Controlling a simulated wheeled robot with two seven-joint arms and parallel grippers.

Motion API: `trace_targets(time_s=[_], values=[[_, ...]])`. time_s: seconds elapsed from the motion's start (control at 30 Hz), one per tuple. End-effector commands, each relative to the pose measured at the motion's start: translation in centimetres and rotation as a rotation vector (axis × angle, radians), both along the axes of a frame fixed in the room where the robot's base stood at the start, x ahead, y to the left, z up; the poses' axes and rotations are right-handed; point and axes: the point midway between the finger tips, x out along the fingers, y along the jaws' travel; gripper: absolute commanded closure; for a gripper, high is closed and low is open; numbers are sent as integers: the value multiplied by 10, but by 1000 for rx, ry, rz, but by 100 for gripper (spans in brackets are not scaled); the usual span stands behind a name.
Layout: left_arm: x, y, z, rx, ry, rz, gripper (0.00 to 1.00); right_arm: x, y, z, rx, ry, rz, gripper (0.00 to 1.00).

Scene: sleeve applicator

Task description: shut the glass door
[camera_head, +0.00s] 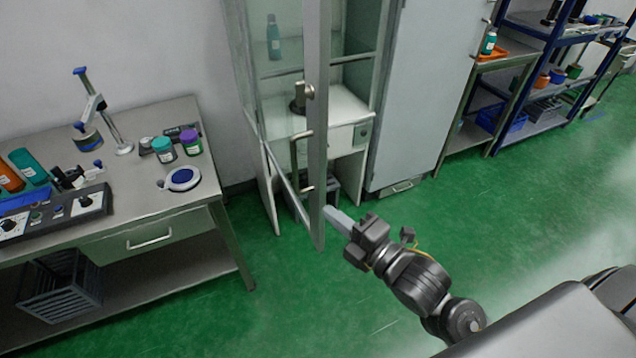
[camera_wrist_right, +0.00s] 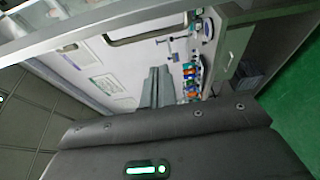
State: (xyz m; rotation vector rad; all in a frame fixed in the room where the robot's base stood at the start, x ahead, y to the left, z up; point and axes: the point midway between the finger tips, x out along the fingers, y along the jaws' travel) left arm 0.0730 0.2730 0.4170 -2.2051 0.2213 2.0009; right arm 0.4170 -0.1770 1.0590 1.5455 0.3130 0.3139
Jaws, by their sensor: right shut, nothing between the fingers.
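The glass door (camera_head: 316,150) stands open, seen nearly edge-on as a tall grey frame in front of the cabinet (camera_head: 345,105). Its bar handle (camera_head: 295,155) is on the left side of the frame. My right gripper (camera_head: 332,213) is shut and empty, its fingertips at the lower part of the door frame, on the right side. I cannot tell whether they touch it. In the right wrist view the shut fingers (camera_wrist_right: 157,88) point toward the door, whose frame (camera_wrist_right: 100,28) crosses the top. My left gripper is not in view.
A workbench (camera_head: 150,205) with bottles, a stand and a control box is at the left. Inside the cabinet are a teal bottle (camera_head: 273,38) and a metal device (camera_head: 299,98). A grey locker (camera_head: 428,90) and blue shelving (camera_head: 545,85) stand right. The green floor (camera_head: 500,210) is clear.

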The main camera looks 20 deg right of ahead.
Motion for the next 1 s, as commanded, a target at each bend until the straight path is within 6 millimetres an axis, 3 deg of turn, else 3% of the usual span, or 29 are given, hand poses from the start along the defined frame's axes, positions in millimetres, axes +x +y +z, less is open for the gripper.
trace_targets(time_s=[0.27,0.7,0.8,1.0], values=[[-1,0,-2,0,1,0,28,17,7,0,1,-3,-1,100],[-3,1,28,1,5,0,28,96,39,3,1,0,-2,100],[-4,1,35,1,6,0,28,94,19,3,-3,2,-2,100],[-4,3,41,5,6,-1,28,95,2,0,0,2,-2,100]])
